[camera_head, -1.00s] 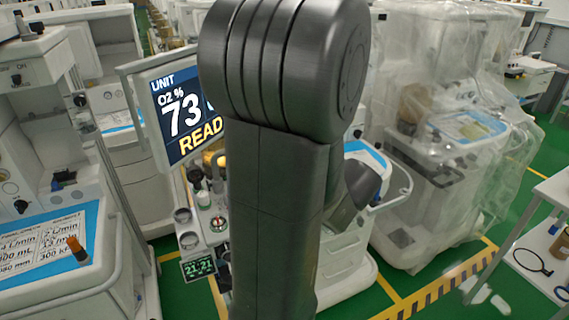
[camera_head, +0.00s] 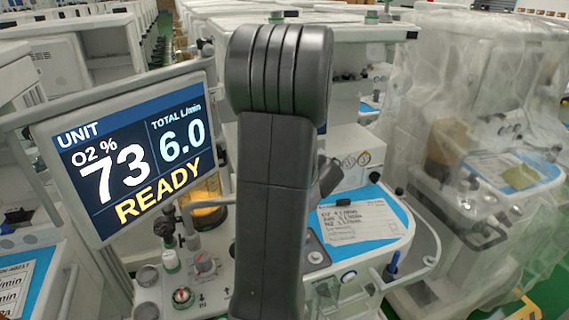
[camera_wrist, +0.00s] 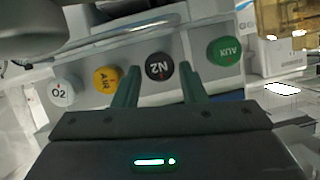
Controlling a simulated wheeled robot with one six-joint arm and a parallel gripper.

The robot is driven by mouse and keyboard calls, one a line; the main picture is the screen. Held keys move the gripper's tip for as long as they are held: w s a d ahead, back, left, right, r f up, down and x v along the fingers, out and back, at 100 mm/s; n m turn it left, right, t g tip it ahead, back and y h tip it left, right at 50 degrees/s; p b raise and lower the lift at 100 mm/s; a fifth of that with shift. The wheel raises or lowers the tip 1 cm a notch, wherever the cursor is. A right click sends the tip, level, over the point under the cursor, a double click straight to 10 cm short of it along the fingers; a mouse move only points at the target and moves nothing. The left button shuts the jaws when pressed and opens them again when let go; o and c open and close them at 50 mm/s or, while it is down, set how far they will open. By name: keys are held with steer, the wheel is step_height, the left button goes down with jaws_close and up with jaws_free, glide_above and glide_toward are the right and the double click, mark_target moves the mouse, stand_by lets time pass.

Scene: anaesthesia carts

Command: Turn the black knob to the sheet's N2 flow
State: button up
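The black N2 knob (camera_wrist: 158,67) shows in the wrist view, on a pale panel in a row of coloured knobs. My gripper (camera_wrist: 158,70) is open, with one finger on each side of the black knob's outline. I cannot tell whether the fingers touch it. The sheet (camera_head: 360,222) lies on a blue surface of the unit in the head view, with handwritten O2, Air and N2 lines too small to read surely. The unit's screen (camera_head: 130,150) reads O2 73 %, total 6.0 L/min, READY. My arm hides the black knob in the head view.
The yellow AIR knob (camera_wrist: 106,80) and white O2 knob (camera_wrist: 62,92) are left of the black one; the green AUX knob (camera_wrist: 224,51) is right. A plastic-covered cart (camera_head: 480,150) stands at the right in the head view.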

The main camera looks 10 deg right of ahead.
steer(key=shift+x, duration=1.05)
steer(key=c, duration=0.7)
steer(key=shift+b, duration=0.4)
